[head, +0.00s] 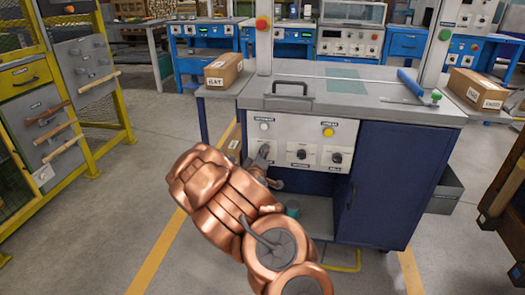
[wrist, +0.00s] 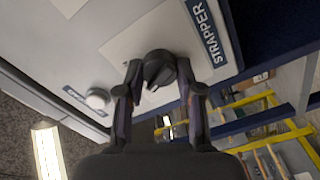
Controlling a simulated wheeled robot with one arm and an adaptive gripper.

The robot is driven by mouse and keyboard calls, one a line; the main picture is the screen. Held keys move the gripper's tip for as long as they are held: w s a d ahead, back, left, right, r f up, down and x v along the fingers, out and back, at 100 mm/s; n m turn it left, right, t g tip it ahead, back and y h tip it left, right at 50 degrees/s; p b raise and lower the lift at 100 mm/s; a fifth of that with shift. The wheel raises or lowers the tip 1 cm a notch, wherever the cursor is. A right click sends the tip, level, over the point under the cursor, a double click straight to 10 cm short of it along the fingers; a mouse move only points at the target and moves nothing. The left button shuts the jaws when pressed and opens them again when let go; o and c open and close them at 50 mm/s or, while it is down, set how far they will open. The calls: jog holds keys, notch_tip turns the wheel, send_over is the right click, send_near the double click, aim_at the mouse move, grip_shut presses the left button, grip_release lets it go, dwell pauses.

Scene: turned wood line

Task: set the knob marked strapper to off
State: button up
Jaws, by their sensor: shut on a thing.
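The strapper knob (wrist: 159,66) is a dark round knob on a pale plate, beside a blue label reading STRAPPER (wrist: 206,32) in the wrist view. My gripper (wrist: 160,76) has one finger on each side of the knob and is shut on it. A small pale mark shows at the knob's lower edge, but I cannot read its setting. In the head view my gripper (head: 262,158) is at the left of the panel's lower row and largely covers this knob.
The white panel (head: 318,132) also carries two more dark knobs (head: 301,154) (head: 336,157), a white button (head: 264,126) and a yellow button (head: 328,132). A blue cabinet door (head: 375,190) is to the right. Boxes (head: 223,70) (head: 476,88) stand beside the worktop.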

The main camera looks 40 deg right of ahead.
jog(key=shift+n, duration=0.8)
jog(key=o, duration=1.1)
jog(key=shift+o, duration=0.2)
jog(key=shift+a, duration=0.1)
jog(key=v, duration=0.7)
jog(key=shift+s+a, duration=0.15)
